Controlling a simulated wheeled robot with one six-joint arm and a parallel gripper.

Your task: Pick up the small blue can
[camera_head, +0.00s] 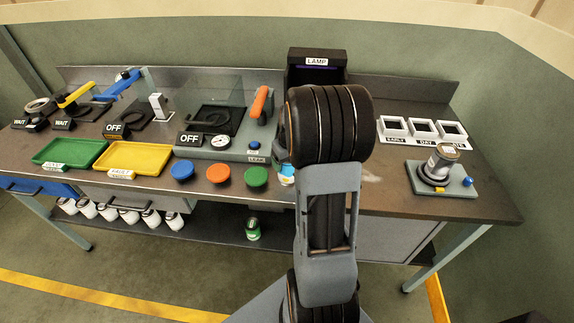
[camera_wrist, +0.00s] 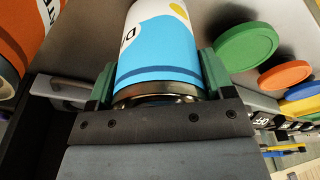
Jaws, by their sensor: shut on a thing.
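The small can (camera_wrist: 155,50), blue and white with a bare metal rim, fills the top middle of the wrist view. My gripper (camera_wrist: 158,80) has its two green fingers on either side of it and is shut on it. In the head view only a sliver of the can (camera_head: 287,175) shows beside my arm, near the front of the bench. My arm hides the gripper and the rest of the can there. I cannot tell whether the can touches the bench top.
Green (camera_head: 256,177), orange (camera_head: 219,173) and blue (camera_head: 182,171) round discs stand left of the can. An orange lettered thing (camera_wrist: 25,40) is close by in the wrist view. A lamp box (camera_head: 317,62) stands behind; a fixture (camera_head: 460,183) is at right.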

